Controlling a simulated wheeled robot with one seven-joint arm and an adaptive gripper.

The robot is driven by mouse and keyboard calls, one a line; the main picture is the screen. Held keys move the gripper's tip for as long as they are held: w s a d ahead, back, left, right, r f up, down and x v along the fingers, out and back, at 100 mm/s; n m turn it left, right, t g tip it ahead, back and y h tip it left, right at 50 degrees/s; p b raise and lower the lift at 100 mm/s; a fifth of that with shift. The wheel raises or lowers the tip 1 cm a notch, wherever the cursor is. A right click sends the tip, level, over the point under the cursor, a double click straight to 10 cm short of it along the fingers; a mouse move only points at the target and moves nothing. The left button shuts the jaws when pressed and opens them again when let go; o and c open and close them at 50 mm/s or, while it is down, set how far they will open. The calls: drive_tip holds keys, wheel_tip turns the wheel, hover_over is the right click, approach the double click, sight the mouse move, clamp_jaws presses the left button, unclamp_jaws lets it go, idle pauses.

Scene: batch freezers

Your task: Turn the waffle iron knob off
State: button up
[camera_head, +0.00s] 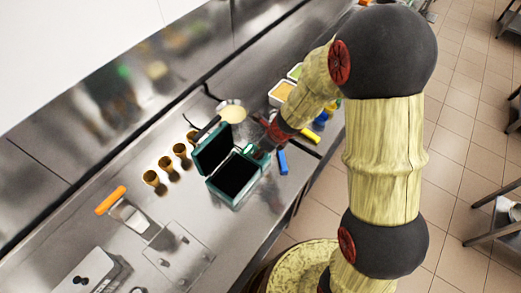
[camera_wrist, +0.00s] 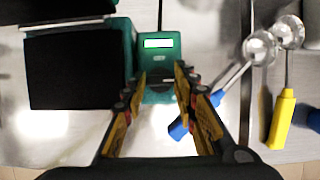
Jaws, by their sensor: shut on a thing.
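The teal waffle iron (camera_head: 233,200) stands on the steel counter with its lid raised and its dark plates showing. In the wrist view its control panel (camera_wrist: 159,58) has a small lit display. My gripper (camera_wrist: 163,80) has its two fingers on either side of the panel's lower part, just below the display, shut on the knob there. The knob is small and hard to make out between the fingertips. In the head view my gripper (camera_head: 262,149) is at the right side of the waffle iron, and the knob is hidden.
A blue-handled scoop (camera_wrist: 178,130) lies close to the right of the panel, with a yellow-handled scoop (camera_wrist: 281,120) farther right. A bowl of batter (camera_head: 233,113) and tubs (camera_head: 281,91) stand behind. Several cones (camera_head: 151,178) line the left. The counter's front edge is near.

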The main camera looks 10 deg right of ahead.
drive_tip(key=shift+n, duration=0.3)
drive_tip(key=n+g+p, duration=0.1)
drive_tip(key=n, duration=0.2)
drive_tip(key=shift+w+d+r+y+p, duration=0.1)
drive_tip(key=shift+w+y+p, duration=0.05)
drive_tip(key=shift+y+p, duration=0.25)
drive_tip(key=n+g+p, duration=0.2)
drive_tip(key=n, duration=0.3)
drive_tip(key=shift+w+n, duration=0.15)
drive_tip(key=shift+n, duration=0.25)
drive_tip(key=n+g+p, duration=0.1)
drive_tip(key=n+g, duration=0.1)
drive_tip(key=n, duration=0.2)
drive_tip(key=shift+w+n, duration=0.1)
drive_tip(key=shift+n, duration=0.2)
drive_tip(key=shift+w+n+g+h, duration=0.1)
drive_tip(key=shift+n+g+h, duration=0.45)
drive_tip(key=shift+n, duration=1.45)
drive_tip(key=o, duration=1.2)
drive_tip(key=shift+g, duration=0.25)
drive_tip(key=shift+c, duration=0.2)
